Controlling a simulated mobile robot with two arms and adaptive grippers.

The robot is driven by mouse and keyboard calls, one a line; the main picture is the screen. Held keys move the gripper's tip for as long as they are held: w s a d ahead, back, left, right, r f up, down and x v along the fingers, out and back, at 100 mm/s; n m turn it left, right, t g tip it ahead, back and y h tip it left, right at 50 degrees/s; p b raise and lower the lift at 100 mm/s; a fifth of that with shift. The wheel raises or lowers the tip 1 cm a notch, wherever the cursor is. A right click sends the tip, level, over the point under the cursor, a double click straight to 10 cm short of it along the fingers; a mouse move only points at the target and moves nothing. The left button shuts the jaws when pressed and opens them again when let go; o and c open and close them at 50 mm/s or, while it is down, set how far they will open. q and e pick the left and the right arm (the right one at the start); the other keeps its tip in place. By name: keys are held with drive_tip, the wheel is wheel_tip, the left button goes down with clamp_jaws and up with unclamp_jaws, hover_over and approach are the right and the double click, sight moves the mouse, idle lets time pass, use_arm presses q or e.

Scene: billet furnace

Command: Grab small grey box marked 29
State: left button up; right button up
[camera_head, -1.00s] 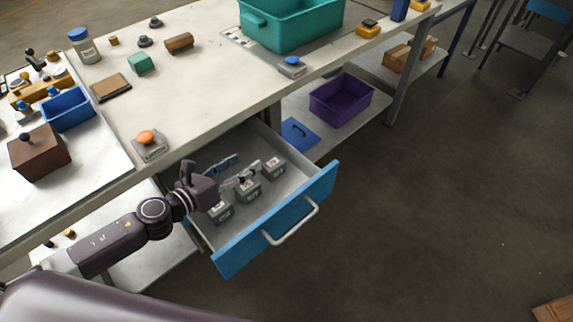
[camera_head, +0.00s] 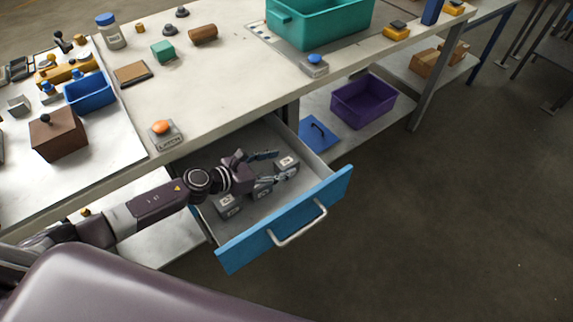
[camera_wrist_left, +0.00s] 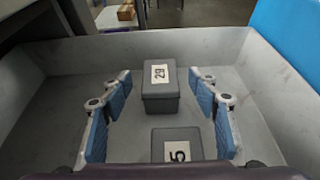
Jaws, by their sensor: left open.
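The small grey box marked 29 (camera_wrist_left: 159,85) stands in the open drawer (camera_wrist_left: 262,75), centred ahead of my left gripper in the left wrist view. In the head view it appears to be the far box (camera_head: 286,165) in the drawer. My left gripper (camera_wrist_left: 160,112) is open and empty, its blue-padded fingers wide apart; the box lies between and a little beyond their tips. In the head view my left gripper (camera_head: 276,165) is low in the drawer. A second grey box, its label reading 5 (camera_wrist_left: 177,146), is nearer, below the fingers. My right gripper is not seen.
Another grey box (camera_head: 228,204) sits in the drawer's near left part. The drawer's blue front (camera_head: 284,222) and grey walls surround the boxes. The worktop (camera_head: 222,85) overhangs the drawer's back. A purple bin (camera_head: 362,100) stands on the lower shelf.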

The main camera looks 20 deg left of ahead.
use_arm(q)
drive_tip(key=c, duration=1.3)
drive_tip(key=shift+c, duration=0.5)
drive_tip(key=shift+r, duration=0.1)
